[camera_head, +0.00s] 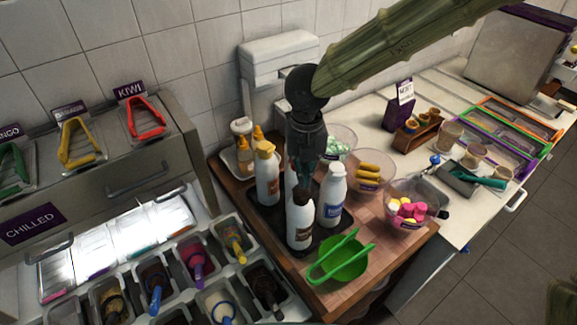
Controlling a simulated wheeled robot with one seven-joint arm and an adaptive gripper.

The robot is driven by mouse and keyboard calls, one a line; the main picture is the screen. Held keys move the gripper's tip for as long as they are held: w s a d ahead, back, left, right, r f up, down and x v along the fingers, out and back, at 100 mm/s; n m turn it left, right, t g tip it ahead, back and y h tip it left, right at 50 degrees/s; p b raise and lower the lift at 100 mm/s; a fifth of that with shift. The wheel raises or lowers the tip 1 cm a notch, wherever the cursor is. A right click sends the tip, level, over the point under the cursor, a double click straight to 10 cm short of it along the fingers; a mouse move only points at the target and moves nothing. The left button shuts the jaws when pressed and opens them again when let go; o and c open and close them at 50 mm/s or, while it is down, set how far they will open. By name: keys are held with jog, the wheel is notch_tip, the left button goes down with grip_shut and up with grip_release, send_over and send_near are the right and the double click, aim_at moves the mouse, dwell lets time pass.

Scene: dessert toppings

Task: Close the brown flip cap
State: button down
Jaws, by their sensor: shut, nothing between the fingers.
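A white bottle (299,232) with a brown flip cap (301,198) stands upright at the front of a dark tray (262,218). My gripper (304,187) points down from above, its fingers shut and empty. Its tips are right at or just behind the brown cap in this view; I cannot tell whether they touch it. The gripper hides part of the cap area, and the cap is too small to tell whether its lid is up or down.
A white bottle with an orange cap (266,178) and a white-capped bottle (332,200) flank it closely. Another bottle is partly hidden behind the gripper. A green bowl with tongs (343,262) is in front. Clear bowls of toppings (368,178) stand at right.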

notch_tip(320, 180, up, 5)
jog(key=shift+r, duration=0.15)
dwell(0.3)
jog(key=shift+s, duration=0.1)
